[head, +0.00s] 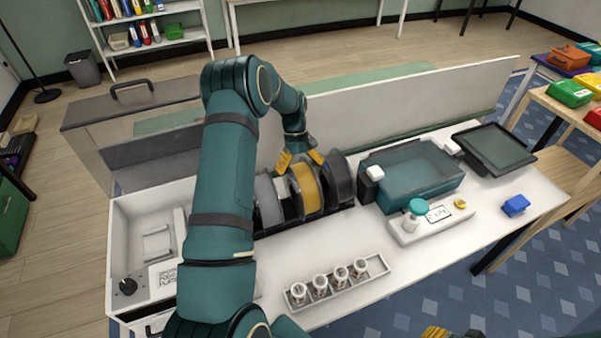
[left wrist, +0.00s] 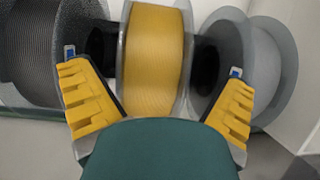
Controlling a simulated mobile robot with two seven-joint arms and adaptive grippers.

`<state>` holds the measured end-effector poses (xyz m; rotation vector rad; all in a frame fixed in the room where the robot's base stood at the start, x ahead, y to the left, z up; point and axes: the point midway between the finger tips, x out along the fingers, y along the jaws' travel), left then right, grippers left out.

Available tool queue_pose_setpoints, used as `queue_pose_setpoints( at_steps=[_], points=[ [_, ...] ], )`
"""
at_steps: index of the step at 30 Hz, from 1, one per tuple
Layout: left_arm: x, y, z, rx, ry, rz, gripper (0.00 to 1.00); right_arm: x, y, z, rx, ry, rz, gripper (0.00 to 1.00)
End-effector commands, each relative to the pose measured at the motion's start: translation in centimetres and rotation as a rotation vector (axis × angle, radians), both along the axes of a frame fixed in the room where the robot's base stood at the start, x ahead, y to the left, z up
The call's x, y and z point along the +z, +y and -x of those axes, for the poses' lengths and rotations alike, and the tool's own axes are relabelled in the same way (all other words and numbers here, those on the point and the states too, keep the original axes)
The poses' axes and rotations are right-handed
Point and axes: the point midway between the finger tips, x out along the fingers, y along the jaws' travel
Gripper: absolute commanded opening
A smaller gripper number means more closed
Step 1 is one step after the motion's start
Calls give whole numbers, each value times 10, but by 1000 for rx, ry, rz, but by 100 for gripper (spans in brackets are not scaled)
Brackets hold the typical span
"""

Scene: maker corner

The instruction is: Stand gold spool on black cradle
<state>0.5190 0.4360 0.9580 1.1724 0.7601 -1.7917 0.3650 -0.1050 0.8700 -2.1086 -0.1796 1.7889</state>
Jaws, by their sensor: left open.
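The gold spool (head: 307,190) stands upright in a row of spools, between a grey spool and a dark one. A low black base (head: 345,208) shows under the row; I cannot tell whether it is the black cradle. My left gripper (head: 300,160) is at the top of the gold spool, its yellow fingers apart. In the left wrist view the gold spool (left wrist: 155,60) lies between the open fingers (left wrist: 158,95), with gaps showing at both sides. My right gripper (head: 450,333) barely shows at the bottom edge.
A teal see-through box (head: 415,172) stands right of the spools. In front of it is a white device (head: 432,222). A white tray with several small jars (head: 338,282) lies at the bench front. A blue block (head: 515,205) lies at right. A low panel (head: 420,105) runs behind.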

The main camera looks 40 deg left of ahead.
Motion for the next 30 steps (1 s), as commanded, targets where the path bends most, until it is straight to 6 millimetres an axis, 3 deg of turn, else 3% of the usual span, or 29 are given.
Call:
queue_pose_setpoints(
  at_steps=[9, 15, 21, 30],
  points=[
    [60, 21, -14, 1, -4, -1, 100, 0, 0, 0, 0, 0, 0, 41],
    [87, 30, -20, 1, -3, -1, 100, 0, 0, 0, 0, 0, 0, 41],
    [98, 34, -22, 0, -1, 0, 100, 0, 0, 0, 0, 0, 0, 41],
    [98, 34, -22, 0, -1, 0, 100, 0, 0, 0, 0, 0, 0, 41]
  ],
)
